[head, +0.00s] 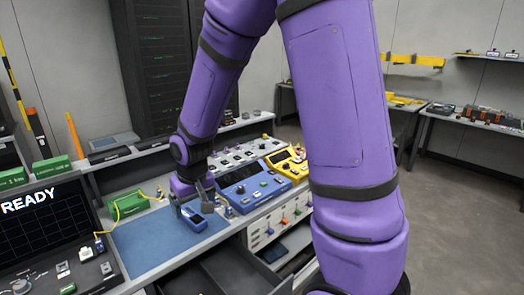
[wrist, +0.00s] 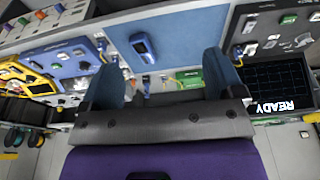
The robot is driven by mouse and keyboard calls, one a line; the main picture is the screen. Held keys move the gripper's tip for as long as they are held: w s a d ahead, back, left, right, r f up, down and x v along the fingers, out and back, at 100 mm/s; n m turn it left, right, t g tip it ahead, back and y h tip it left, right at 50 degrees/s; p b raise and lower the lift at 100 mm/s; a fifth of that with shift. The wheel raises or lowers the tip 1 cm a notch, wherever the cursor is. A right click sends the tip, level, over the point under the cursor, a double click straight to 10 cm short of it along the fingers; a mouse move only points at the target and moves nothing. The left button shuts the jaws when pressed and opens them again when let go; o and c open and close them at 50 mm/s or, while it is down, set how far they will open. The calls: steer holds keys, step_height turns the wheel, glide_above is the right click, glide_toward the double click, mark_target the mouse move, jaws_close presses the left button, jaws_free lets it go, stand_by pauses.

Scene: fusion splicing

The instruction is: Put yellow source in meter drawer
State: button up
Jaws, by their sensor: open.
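No small yellow source can be made out for sure. The only clear yellow device is a bench unit with dark knobs (head: 290,164), beyond a blue unit (head: 250,188). A small blue handheld device (head: 194,218) lies on the blue mat (head: 150,245); it also shows in the wrist view (wrist: 143,46). My gripper (head: 202,196) is beside and above this device. In the wrist view my gripper (wrist: 165,85) is open, with nothing between its fingers. A dark open drawer (head: 228,275) juts out below the bench front; I cannot read any label on it.
A monitor reading READY (head: 40,225) stands at the left. A green box with a yellow cable (head: 130,203) sits behind the mat. Open floor (head: 450,210) lies at the right.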

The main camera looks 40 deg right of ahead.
steer(key=s+d+r+t, duration=0.1)
steer(key=s+r, duration=0.9)
steer(key=s, duration=0.1)
steer(key=s+d+r+t, duration=0.1)
steer(key=s+d+r, duration=0.1)
steer(key=s+r, duration=0.9)
steer(key=shift+s+d+t, duration=0.2)
steer(key=shift+d+t, duration=0.1)
steer(key=shift+t, duration=0.1)
